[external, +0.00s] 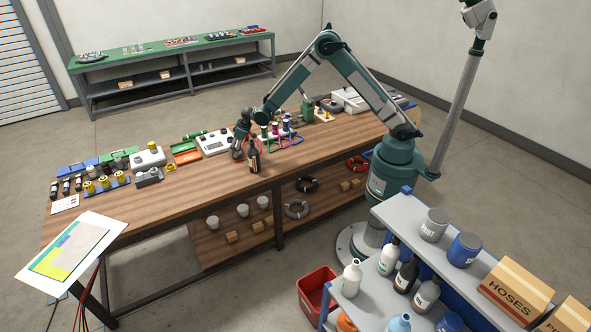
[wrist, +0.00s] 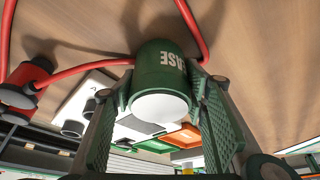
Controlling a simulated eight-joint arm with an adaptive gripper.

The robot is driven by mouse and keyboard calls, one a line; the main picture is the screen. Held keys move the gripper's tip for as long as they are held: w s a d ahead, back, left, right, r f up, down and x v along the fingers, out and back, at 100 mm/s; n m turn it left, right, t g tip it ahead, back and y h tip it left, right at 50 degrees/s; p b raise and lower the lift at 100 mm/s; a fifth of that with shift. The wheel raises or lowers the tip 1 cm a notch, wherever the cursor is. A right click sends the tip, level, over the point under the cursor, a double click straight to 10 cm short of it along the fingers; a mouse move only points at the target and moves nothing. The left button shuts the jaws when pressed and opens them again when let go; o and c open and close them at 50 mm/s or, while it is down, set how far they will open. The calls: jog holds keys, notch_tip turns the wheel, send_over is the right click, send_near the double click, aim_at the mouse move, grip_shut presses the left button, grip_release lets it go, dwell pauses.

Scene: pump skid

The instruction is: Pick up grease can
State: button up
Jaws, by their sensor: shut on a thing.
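The grease can (wrist: 165,62) is a dark green cylinder with white lettering and a pale end, partly showing "ASE". In the wrist view it sits between the two green padded fingers of my gripper (wrist: 160,90), one on each side, touching it. In the external view my gripper (external: 242,145) is low over the wooden workbench, near its front edge. The can is hard to make out there, by the gripper. I cannot tell whether the can still touches the bench.
A dark bottle (external: 254,158) stands on the bench (external: 200,192) right beside my gripper. A red hose (wrist: 85,58) runs close around the can. The bench front left is fairly clear.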

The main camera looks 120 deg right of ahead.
jog(key=shift+r, duration=0.1)
jog(key=shift+r, duration=4.95)
